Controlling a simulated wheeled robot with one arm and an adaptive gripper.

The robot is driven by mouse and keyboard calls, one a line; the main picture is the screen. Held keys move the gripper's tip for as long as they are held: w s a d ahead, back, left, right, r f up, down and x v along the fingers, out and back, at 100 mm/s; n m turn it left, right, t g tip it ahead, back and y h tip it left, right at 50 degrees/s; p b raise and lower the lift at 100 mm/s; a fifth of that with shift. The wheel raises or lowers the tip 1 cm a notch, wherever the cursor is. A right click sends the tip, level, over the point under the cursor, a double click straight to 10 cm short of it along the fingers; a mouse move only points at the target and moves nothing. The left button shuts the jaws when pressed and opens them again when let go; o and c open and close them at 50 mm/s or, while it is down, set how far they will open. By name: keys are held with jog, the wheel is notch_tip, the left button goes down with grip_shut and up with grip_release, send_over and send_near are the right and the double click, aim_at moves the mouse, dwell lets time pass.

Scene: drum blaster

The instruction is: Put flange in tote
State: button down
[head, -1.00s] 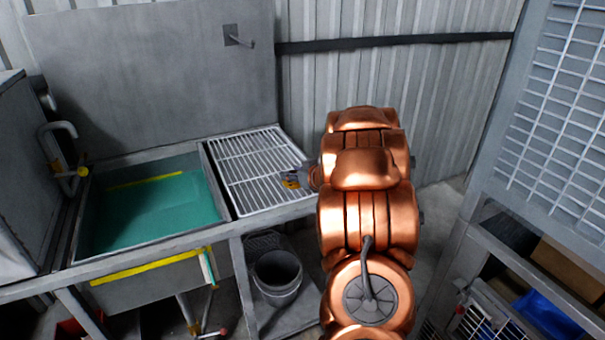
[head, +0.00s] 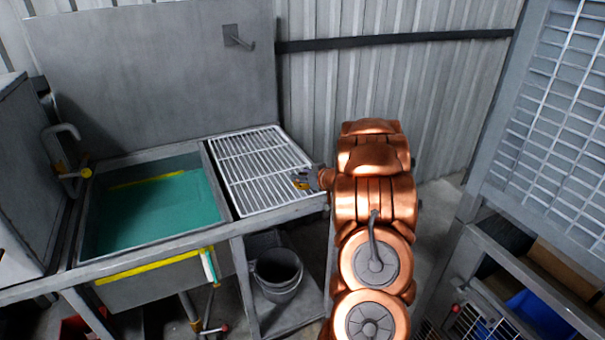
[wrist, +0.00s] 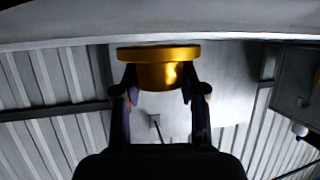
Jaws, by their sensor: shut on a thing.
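The flange (wrist: 158,54) is a gold-coloured disc with a narrower hub. In the wrist view, my gripper (wrist: 160,84) has its two dark fingers closed on either side of the hub, with the wide rim beyond the fingertips. In the head view, my gripper (head: 307,181) is small and partly hidden by my copper arm, near the right edge of the white wire rack. A bit of the yellow flange (head: 300,183) shows there. I cannot make out a tote for certain.
The wire rack (head: 258,168) is empty beside a sink basin (head: 150,215) with a green bottom. A grey bucket (head: 278,276) stands below. At right, a metal shelf frame (head: 520,262) holds a blue thing (head: 540,314), partly cut off, and a brown box.

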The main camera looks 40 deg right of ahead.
jog(key=shift+f, duration=0.15)
jog(key=c, duration=0.7)
grip_release()
jog(key=shift+o, duration=0.2)
jog(key=shift+f+b, duration=0.15)
jog(key=shift+b, duration=0.3)
jog(key=b+v, duration=0.1)
jog(key=v, duration=0.7)
jog(key=shift+r, duration=0.2)
jog(key=shift+w, duration=0.2)
